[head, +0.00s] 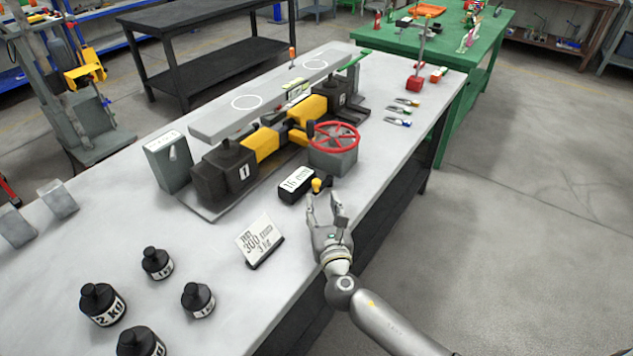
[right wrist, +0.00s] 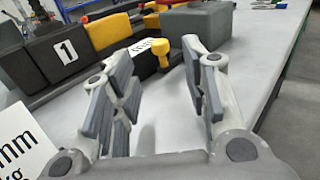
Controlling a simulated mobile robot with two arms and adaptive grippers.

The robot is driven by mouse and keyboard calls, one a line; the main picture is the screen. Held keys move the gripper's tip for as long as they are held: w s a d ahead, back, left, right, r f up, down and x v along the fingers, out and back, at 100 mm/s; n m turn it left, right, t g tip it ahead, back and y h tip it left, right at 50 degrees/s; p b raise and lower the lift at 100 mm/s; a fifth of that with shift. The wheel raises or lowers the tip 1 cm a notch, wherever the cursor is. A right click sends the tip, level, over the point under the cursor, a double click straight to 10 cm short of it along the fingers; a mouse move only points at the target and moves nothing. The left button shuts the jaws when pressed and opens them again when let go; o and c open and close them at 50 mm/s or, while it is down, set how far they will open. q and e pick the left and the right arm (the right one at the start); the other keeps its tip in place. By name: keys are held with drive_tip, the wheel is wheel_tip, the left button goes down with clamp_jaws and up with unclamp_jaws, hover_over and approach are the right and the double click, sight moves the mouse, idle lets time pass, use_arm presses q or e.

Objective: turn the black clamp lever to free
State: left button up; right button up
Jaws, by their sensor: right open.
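A screw jack machine with yellow housings (head: 267,143) and dark end blocks (head: 228,168), one marked 1, stands on the grey table; it also shows in the right wrist view (right wrist: 62,55). A small dark lever-like part (head: 310,128) sits beside the red handwheel (head: 335,136); I cannot tell for sure whether it is the black clamp lever. My right gripper (head: 325,197) is open and empty at the table's front edge, apart from the machine. Its spread fingers also show in the right wrist view (right wrist: 160,62). My left gripper is not in view.
A black block labelled 16 mm (head: 294,183) and a yellow knob (head: 317,185) are just beyond my right gripper. A 300 mm card (head: 259,241) and several black weights (head: 102,304) stand at left. A grey box (head: 335,158) sits under the handwheel. The table's right front is clear.

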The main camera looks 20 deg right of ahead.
sight(317, 185)
drive_tip(key=w, duration=0.4)
drive_tip(key=shift+w+d, duration=0.25)
drive_tip(key=shift+w, duration=0.15)
drive_tip(key=w, duration=0.2)
drive_tip(key=shift+w+d, duration=0.2)
drive_tip(key=shift+w, duration=0.15)
drive_tip(key=shift+c, duration=0.9)
drive_tip(key=c, duration=0.5)
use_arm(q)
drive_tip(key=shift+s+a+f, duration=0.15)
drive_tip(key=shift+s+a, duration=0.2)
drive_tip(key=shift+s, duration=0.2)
use_arm(e)
clamp_jaws()
